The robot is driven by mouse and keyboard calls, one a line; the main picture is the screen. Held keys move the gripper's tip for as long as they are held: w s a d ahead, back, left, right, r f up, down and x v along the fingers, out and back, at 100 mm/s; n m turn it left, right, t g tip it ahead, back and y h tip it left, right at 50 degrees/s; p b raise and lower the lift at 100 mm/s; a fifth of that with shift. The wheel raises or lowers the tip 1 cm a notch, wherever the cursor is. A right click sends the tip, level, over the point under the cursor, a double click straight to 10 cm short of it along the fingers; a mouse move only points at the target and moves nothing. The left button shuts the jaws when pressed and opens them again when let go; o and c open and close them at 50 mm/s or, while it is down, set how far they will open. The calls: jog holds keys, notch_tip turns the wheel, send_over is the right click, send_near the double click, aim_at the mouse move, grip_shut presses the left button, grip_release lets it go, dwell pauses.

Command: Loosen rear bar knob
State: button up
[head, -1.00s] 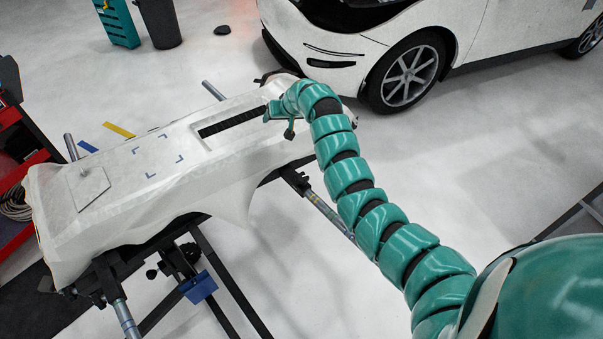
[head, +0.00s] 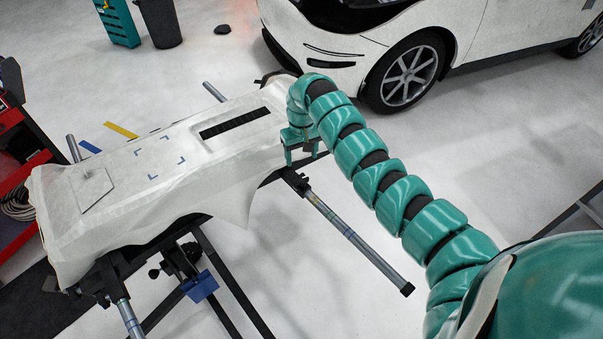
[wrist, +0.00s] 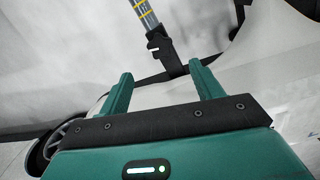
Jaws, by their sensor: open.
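My gripper (head: 302,158) is open and empty at the right edge of the covered panel, with its fingers pointing down. It also shows in the wrist view (wrist: 160,76). A grey bar (head: 352,237) with yellow marks sticks out from the stand on the near right side. Its black clamp (head: 295,182) lies just below my gripper in the head view. In the wrist view the black clamp (wrist: 168,58) lies beyond the gap between my fingertips, apart from them. A small dark part with a pale spot on the clamp may be the knob; its shape is too small to tell.
The white-wrapped panel (head: 120,205) lies on a black stand with other grey bars (head: 213,91) at its corners. A white car (head: 345,60) stands behind. A red cart (head: 18,150) is at the left.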

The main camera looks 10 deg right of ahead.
aim_at(302, 178)
notch_tip(302, 178, down, 10)
jog(key=shift+f+p, duration=0.2)
jog(key=shift+p, duration=0.35)
jog(key=c, duration=1)
